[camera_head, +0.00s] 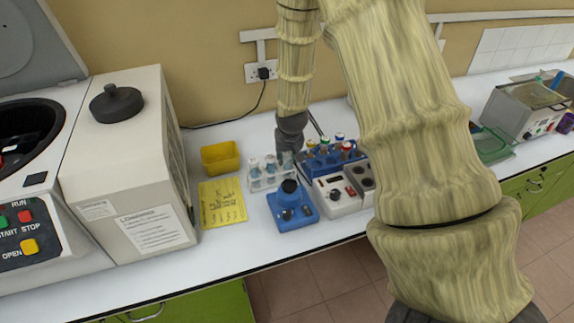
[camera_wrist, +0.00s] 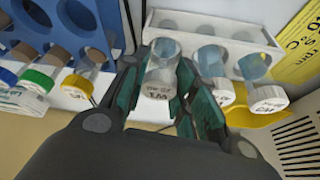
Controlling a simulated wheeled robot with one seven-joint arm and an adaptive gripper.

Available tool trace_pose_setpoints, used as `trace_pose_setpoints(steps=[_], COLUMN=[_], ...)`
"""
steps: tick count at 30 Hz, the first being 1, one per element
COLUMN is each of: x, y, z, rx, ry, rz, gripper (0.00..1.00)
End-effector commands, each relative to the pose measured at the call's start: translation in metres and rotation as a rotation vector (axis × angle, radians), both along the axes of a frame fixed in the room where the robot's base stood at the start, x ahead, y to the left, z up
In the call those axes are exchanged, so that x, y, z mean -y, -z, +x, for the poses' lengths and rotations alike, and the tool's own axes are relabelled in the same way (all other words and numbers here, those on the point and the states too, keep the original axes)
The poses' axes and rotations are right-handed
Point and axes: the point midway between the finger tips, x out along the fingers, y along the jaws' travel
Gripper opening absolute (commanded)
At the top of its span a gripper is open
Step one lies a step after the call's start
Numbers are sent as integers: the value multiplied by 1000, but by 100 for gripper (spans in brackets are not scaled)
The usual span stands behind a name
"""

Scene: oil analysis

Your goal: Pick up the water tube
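A white rack (camera_head: 268,184) holds clear tubes with pale blue contents and white caps. In the wrist view the rack (camera_wrist: 225,30) lies at the top, with three tubes in a row. The tube (camera_wrist: 162,68) nearest the blue rack, with upside-down lettering on its cap, stands between the two fingers of my gripper (camera_wrist: 160,85). The finger pads lie close along both sides of it; I cannot tell whether both touch. The tube still sits in the rack. In the head view my gripper (camera_head: 287,155) points down at the rack's right end, hiding part of that tube.
Two neighbouring tubes (camera_wrist: 212,72) (camera_wrist: 258,78) stand beside my right-hand finger. A blue rack (camera_head: 325,160) of colour-capped tubes is close on the other side. A blue device (camera_head: 292,208), a yellow tray (camera_head: 220,157) and a yellow note (camera_head: 222,203) lie nearby.

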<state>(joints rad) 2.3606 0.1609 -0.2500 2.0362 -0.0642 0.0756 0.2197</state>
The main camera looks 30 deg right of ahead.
Motion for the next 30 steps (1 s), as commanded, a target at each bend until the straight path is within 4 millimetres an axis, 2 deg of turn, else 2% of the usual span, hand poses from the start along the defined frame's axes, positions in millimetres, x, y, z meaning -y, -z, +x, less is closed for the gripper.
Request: trace_pose_setpoints(steps=[11,16,30], x=[0,0,0], y=[-1,-8,-70], z=[0,1,1], rx=[0,1,2], ry=[0,0,1], rz=[0,0,0], gripper=[10,10,10])
